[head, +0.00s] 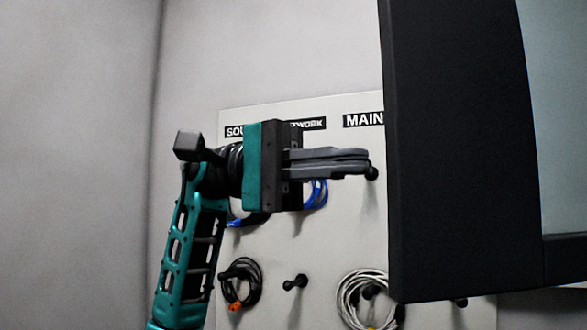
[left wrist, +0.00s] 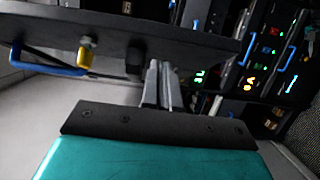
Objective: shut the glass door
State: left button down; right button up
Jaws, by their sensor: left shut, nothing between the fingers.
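The glass door (head: 450,150) stands open at the right of the head view, a thick dark frame around a pale glass pane (head: 565,110). Its near vertical edge faces my left gripper. My left gripper (head: 367,161) is shut and empty, its fingers pointing right at that edge. A small gap shows between fingertips and frame in the picture; I cannot tell the depth. In the left wrist view the shut fingers (left wrist: 158,70) reach up to a long dark panel (left wrist: 205,42), which looks like the door frame; contact is unclear. My right gripper is not in view.
A pale pegboard (head: 330,235) with labels hangs on the wall behind, with a black cable (head: 240,280), a white cable (head: 350,295) and blue cables (head: 317,195) on pegs. The left wrist view shows rack equipment with coloured lights (left wrist: 270,50) beyond the panel.

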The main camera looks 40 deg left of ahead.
aim_at(387, 155)
pick_arm(q)
jog(key=shift+s+d, duration=1.4)
jog(key=shift+d, duration=0.25)
jog(key=shift+s+d, duration=0.1)
